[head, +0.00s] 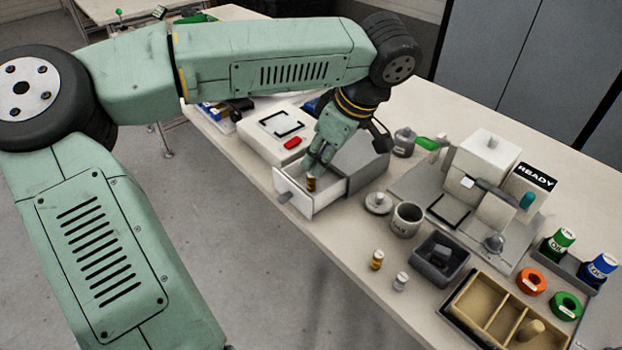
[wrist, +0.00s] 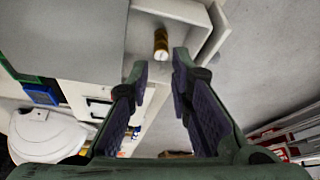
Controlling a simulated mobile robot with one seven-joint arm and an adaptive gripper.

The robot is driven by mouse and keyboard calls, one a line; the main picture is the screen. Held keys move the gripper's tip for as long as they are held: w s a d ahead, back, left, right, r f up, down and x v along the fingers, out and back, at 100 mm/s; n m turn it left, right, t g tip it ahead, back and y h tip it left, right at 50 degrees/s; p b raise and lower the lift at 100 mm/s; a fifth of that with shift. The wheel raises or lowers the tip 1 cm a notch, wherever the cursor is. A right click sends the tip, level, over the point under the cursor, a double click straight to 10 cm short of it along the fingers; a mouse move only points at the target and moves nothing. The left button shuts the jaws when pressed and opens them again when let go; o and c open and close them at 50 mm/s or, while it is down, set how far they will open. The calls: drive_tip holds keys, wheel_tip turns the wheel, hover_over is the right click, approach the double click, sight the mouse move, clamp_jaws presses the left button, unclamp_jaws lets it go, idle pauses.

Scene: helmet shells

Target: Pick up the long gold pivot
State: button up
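A gold pivot with a dark band (head: 311,184) stands in the open white drawer (head: 318,201), near its front. In the wrist view the gold pivot (wrist: 161,42) lies just beyond my fingertips, inside the drawer (wrist: 185,10). My gripper (head: 318,165) points down over the drawer, close above the pivot. Its fingers (wrist: 158,74) are apart with nothing between them. Another gold piece with a dark band (head: 377,260) stands on the table in front, near a small silver piece (head: 400,281). I cannot tell for certain which gold piece is longer.
The drawer's grey cabinet (head: 362,160) is right behind my gripper. A grey cup (head: 407,219), a dark bin (head: 440,258) and a wooden divided tray (head: 490,305) stand to the right. A white box with a red piece (head: 291,143) is to the left.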

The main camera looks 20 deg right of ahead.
sight(311, 175)
drive_tip(key=shift+p+x, duration=0.9)
drive_tip(key=shift+x, duration=2.1)
drive_tip(key=shift+s+f, duration=0.1)
drive_tip(key=shift+s, duration=0.05)
drive_tip(key=shift+c, duration=0.5)
clamp_jaws()
